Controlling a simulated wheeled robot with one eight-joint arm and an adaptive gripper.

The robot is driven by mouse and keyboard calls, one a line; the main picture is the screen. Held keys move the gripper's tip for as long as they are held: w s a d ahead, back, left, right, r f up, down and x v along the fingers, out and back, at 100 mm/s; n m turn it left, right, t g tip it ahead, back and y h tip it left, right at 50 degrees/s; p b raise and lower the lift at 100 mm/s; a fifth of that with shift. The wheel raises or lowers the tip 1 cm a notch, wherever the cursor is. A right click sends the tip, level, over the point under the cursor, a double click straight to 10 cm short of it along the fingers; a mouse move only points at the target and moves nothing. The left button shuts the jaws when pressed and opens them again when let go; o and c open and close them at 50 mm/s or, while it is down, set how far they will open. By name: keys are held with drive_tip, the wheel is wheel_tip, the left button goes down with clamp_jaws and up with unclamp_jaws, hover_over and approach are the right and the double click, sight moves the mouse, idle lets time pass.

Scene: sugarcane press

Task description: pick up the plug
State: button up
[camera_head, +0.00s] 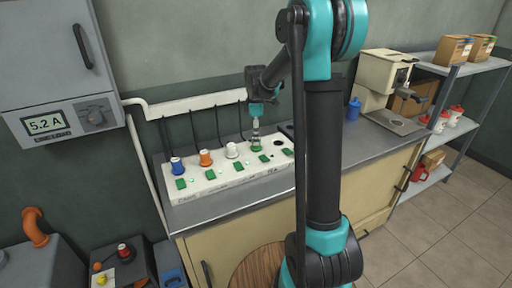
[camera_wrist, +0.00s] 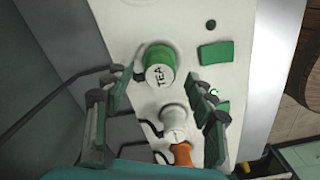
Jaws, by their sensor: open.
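A green plug with a white top marked TEA (camera_wrist: 160,67) stands upright in the white socket board (camera_wrist: 225,20). It also shows in the head view (camera_head: 256,145), in line with a white plug (camera_head: 231,150), an orange plug (camera_head: 205,158) and a blue plug (camera_head: 177,166). My gripper (camera_head: 256,122) is above the green plug and points down. In the wrist view my gripper (camera_wrist: 154,78) is open, with one finger at each side of the green plug. I see no finger touching it. The white plug (camera_wrist: 174,118) and orange plug (camera_wrist: 181,153) show between the fingers, lower in the picture.
Dark cables hang from the white wall conduit (camera_head: 200,102) behind the plugs. Green switches (camera_head: 210,174) lie along the front of the board. A blue bottle (camera_head: 353,109) and a beige machine (camera_head: 383,75) stand on the counter at right. A meter cabinet (camera_head: 52,60) hangs at left.

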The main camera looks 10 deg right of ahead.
drive_tip(key=shift+f, duration=1.2)
drive_tip(key=c, duration=1.3)
drive_tip(key=shift+r, duration=0.1)
